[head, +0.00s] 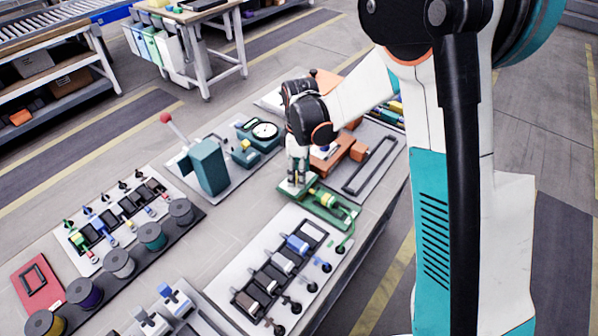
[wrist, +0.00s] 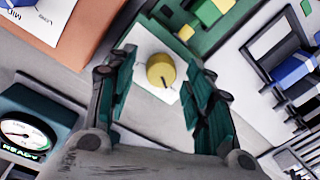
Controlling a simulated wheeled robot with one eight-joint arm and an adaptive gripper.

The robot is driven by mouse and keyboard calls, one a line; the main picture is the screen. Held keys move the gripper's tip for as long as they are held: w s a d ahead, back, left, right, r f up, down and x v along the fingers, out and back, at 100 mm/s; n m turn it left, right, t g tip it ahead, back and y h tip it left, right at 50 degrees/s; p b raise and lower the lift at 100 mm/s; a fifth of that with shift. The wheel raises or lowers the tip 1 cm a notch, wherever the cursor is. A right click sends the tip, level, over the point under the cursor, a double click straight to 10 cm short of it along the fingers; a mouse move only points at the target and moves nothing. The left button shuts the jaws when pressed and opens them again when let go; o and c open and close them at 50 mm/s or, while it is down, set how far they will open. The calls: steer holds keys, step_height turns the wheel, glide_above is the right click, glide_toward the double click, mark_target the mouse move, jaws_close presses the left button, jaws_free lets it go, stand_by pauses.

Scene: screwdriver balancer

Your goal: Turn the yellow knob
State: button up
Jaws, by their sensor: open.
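The yellow knob (wrist: 161,72) shows in the wrist view as a round knob with a dark mark near its lower edge. It sits on a white plate (wrist: 140,48) at the corner of a green base. In the head view the green base (head: 335,214) lies on the table, and my gripper (head: 297,181) hangs down over its left end, hiding the knob. In the wrist view my gripper (wrist: 158,90) is open, with one finger on each side of the knob and visible gaps between. I cannot tell how far the fingertips are above the plate.
A teal box with a round dial (head: 265,131) stands behind my gripper; its dial shows READY in the wrist view. A teal press with a red-tipped lever (head: 208,166) is to the left. A white tray (head: 240,275) with several dark slots is in front.

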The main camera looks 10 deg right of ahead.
step_height(320, 180, up, 12)
steer(key=shift+w+f, duration=0.15)
steer(key=shift+w, duration=0.15)
stand_by(1.4)
